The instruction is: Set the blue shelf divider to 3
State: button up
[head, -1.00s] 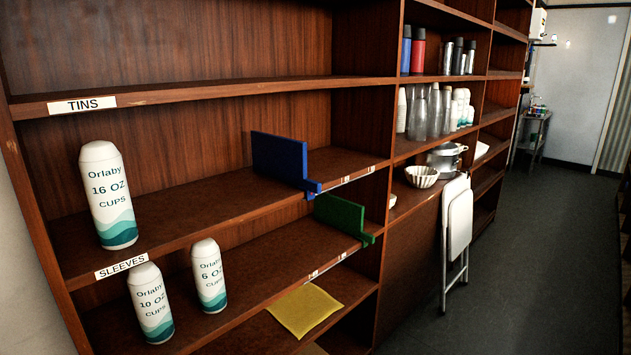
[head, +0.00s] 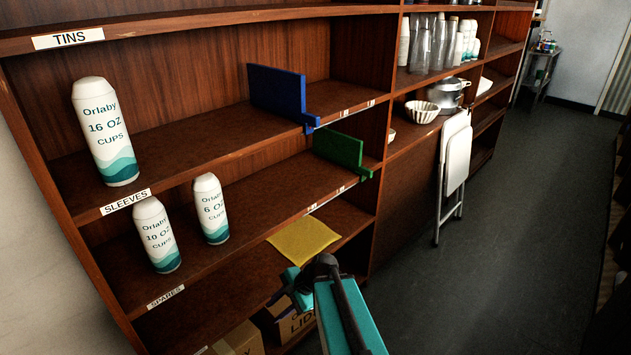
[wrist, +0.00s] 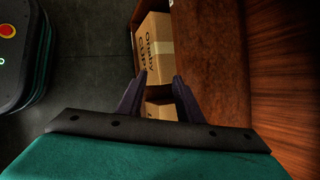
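The blue shelf divider (head: 279,91) stands upright on the shelf under the TINS label, right of the middle, its front clip over the shelf edge. Small white marks (head: 343,113) line the shelf edge to its right; their numbers are too small to read. My gripper is low in front of the shelves, well below the divider; only my teal arm shows clearly in the head view. In the wrist view, my gripper (wrist: 158,82) has its two dark fingers apart with nothing between them, facing cardboard boxes on the bottom shelf.
A green divider (head: 338,147) stands one shelf lower. A 16 oz cup sleeve (head: 105,132) is left of the blue divider; 10 oz (head: 156,236) and 6 oz (head: 211,209) sleeves are below. A yellow cloth (head: 303,240), boxes (head: 240,340) and a folded chair (head: 456,160) are nearby. The right floor is clear.

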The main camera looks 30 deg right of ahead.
jog(key=w+d+r+m+t, duration=0.4)
jog(key=d+r, duration=0.3)
jog(key=r, duration=0.5)
jog(key=m+t+h+p, duration=0.1)
jog(key=m+t+p, duration=0.1)
jog(key=m+t, duration=0.85)
send_near(318, 118)
jog(key=s+r+m+g, duration=0.1)
jog(key=s+m, duration=0.1)
jog(key=s, duration=0.1)
jog(key=shift+w+d+r+n, duration=0.1)
jog(key=shift+w+d+n, duration=0.15)
jog(key=shift+d, duration=0.15)
jog(key=shift+p+x, duration=1.35)
jog(key=shift+p, duration=2.4)
jog(key=shift+p+x, duration=2.05)
jog(key=shift+x, duration=3.45)
jog(key=shift+d+f, duration=0.1)
jog(key=shift+f, duration=0.15)
